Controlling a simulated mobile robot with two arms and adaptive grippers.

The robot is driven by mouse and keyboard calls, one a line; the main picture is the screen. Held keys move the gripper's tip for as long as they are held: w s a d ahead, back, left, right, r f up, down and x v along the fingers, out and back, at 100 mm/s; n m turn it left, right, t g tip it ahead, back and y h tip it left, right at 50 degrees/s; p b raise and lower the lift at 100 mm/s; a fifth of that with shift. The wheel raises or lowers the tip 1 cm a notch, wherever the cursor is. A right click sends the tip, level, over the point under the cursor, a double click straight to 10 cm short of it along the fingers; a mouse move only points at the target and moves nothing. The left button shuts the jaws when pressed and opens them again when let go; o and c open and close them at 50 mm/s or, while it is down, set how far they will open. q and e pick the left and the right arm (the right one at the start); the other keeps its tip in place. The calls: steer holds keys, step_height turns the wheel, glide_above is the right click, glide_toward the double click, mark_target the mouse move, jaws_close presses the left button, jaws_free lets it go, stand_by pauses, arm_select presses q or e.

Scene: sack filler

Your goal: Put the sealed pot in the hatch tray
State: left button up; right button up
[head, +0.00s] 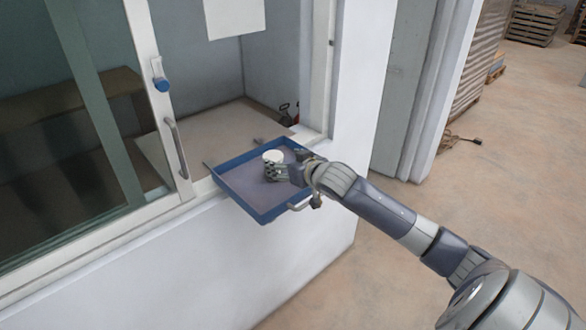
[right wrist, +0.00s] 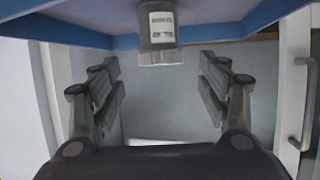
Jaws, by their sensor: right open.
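The sealed pot (head: 273,156), with a white lid, stands upright in the blue-rimmed hatch tray (head: 234,195). In the right wrist view the pot (right wrist: 161,28) appears upside down, grey with a pale printed label, its lid lowest in the picture. The tray floor (right wrist: 210,10) is above it there. My right gripper (head: 285,167) is at the tray, beside the pot. In the right wrist view its fingers (right wrist: 160,90) are spread wide, with a gap to the pot on both sides and nothing between them. My left gripper is out of view.
The tray sticks out from the hatch opening in a white wall. A sliding glass panel with a grey handle (head: 177,148) and a blue-knobbed latch (head: 161,84) is at left. The counter (head: 205,134) behind the tray is mostly clear. Open floor lies at right.

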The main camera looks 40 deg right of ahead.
steer(key=v, duration=0.4)
steer(key=shift+s+r+b, duration=0.15)
steer(key=shift+s+b, duration=0.1)
steer(key=shift+b, duration=0.1)
steer(key=shift+a, duration=0.1)
